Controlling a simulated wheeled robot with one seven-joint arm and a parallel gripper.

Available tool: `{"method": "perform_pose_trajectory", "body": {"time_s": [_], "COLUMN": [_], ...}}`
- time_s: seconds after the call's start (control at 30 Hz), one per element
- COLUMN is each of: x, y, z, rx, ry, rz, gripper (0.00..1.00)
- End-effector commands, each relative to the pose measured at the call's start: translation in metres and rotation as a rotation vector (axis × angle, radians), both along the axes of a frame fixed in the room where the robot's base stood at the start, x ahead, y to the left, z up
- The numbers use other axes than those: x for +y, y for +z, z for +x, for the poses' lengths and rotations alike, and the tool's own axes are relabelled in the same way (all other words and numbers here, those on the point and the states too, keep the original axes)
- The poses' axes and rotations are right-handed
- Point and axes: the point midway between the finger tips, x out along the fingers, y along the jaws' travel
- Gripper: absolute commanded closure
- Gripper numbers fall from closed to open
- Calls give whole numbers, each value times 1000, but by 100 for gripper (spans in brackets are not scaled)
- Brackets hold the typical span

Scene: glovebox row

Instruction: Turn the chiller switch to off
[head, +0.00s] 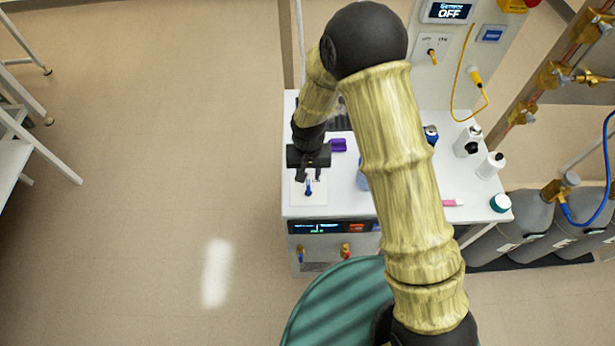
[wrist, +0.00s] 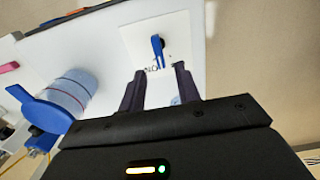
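A blue switch lever (head: 308,188) stands on a square white plate (head: 296,199) on the white unit's top, near its front left corner. In the wrist view the lever (wrist: 157,46) lies just beyond my fingertips, roughly in line with the gap. Dark letters on the plate (wrist: 134,33) are partly covered by my fingers. My gripper (head: 308,176) is above the plate, pointing down; it also shows in the wrist view (wrist: 157,72). Its two fingers are apart with nothing held between them. I cannot tell whether a finger touches the lever.
The unit's front has a lit display (head: 315,227). A blue-lidded bottle (wrist: 68,93) stands beside the gripper. A purple object (head: 338,145) and white bottles (head: 491,166) share the top. A wall screen (head: 447,11) reads OFF. Gas cylinders (head: 514,218) stand right.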

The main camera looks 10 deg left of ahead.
Motion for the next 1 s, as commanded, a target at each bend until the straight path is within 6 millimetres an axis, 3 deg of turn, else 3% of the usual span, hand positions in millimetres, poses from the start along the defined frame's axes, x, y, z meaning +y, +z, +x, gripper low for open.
{"method": "perform_pose_trajectory", "body": {"time_s": [0.3,0.63,0.8,1.0], "x": [0,1,0,1], "y": [-36,-39,-39,-39], "z": [-1,-1,0,-1], "rx": [1,-1,0,0], "ry": [1,2,0,4], "rz": [0,0,0,0], "gripper": [67,67,99,100]}}
